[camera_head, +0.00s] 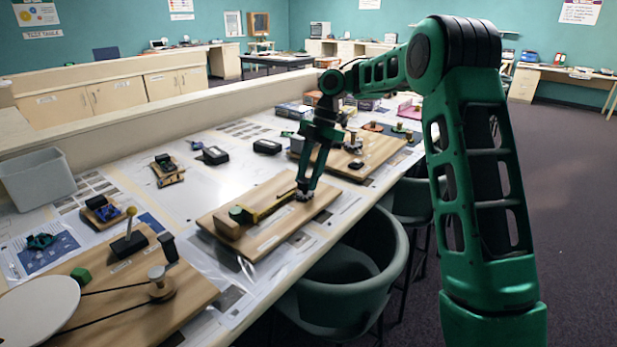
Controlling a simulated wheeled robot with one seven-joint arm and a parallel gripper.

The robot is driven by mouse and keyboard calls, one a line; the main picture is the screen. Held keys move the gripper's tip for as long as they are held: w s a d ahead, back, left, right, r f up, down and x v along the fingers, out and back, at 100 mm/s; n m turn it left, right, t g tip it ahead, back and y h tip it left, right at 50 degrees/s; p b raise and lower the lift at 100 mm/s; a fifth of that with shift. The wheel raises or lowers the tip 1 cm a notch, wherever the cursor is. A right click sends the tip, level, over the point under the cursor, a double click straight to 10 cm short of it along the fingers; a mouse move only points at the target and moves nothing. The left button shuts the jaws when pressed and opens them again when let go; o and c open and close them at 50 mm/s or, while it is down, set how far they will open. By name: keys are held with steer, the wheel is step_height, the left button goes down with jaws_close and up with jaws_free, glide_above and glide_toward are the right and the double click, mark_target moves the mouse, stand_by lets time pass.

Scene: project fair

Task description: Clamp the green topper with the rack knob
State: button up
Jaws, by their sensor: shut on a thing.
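The rack board (272,238) is a light wooden plate near the table's front edge, with a yellow bar (272,207) along it. The green topper (238,214) is a small green block at the bar's left end, next to a wooden block (226,224). Whether the bar touches the topper is too small to tell. My gripper (304,190) points down at the bar's right end and is shut on the rack knob (303,196), a small dark round part mostly hidden by the fingers.
Another board at the front left holds a white disc (40,310), a loose green cube (80,276) and a belt pulley (161,284). Black boxes (215,155) stand behind the rack board. Another wooden board (372,150) lies behind my gripper. Green chairs (350,270) stand along the front edge.

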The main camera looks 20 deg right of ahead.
steer(key=shift+w+a+r, duration=0.15)
steer(key=shift+a, duration=0.2)
steer(key=o, duration=1)
steer(key=shift+o, duration=0.2)
steer(key=shift+d, duration=0.1)
steer(key=v, duration=1)
steer(key=shift+r, duration=0.25)
steer(key=shift+d, duration=0.1)
